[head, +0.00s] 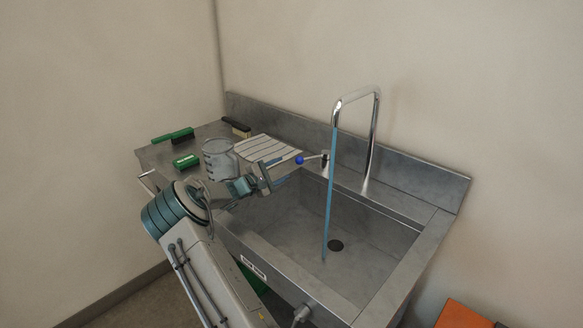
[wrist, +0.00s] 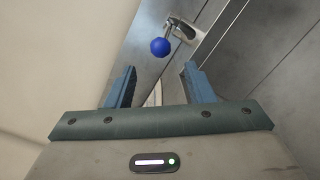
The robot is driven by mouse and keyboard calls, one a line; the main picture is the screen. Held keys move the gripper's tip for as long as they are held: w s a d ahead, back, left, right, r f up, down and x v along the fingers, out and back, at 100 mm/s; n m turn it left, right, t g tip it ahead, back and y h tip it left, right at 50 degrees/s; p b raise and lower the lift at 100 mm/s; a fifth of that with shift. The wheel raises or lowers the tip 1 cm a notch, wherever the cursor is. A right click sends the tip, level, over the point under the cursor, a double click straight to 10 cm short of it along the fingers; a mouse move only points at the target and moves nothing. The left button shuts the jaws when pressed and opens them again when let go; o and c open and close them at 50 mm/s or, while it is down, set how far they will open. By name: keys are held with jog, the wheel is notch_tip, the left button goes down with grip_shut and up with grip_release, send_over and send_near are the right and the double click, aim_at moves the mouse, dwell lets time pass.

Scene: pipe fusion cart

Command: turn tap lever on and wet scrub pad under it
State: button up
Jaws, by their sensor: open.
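The chrome tap (head: 372,140) arches over the sink, and a blue stream of water (head: 329,200) runs from its spout to the basin floor near the drain. Its lever ends in a blue ball (head: 299,160), which also shows in the wrist view (wrist: 160,47) just beyond the fingertips. My gripper (head: 277,172) is open and empty, left of the lever; in the wrist view its blue fingers (wrist: 160,75) stand apart with the ball ahead between them. A green block with a white label (head: 186,161) lies on the left counter; I cannot tell whether it is the scrub pad.
A clear jug (head: 220,159) and a striped white cloth or rack (head: 268,149) are on the counter near my arm. A green and black brush-like item (head: 173,135) and a dark brush (head: 236,127) lie further back. The sink basin (head: 370,235) is otherwise empty.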

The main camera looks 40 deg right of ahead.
jog(key=a, duration=0.4)
jog(key=shift+s+a, duration=0.15)
dwell(0.4)
jog(key=s+a+r+m+y, duration=0.2)
jog(key=s+a+y, duration=0.4)
jog(key=s+a, duration=0.5)
jog(key=s+a+r+m+t+y, duration=0.1)
jog(key=s+a+r+m+y, duration=0.2)
jog(key=s+a, duration=0.9)
jog(key=s+a+r+m+y+p, duration=0.1)
jog(key=s+a+r+m+y, duration=0.1)
jog(key=s+a+y, duration=0.7)
jog(key=s+a+r, duration=0.1)
jog(key=s+a, duration=0.1)
jog(key=s, duration=0.1)
jog(key=shift+s+a+r+m+t, duration=0.2)
jog(key=shift+r+m+t, duration=0.1)
jog(key=shift+m, duration=0.1)
jog(key=shift+c, duration=0.2)
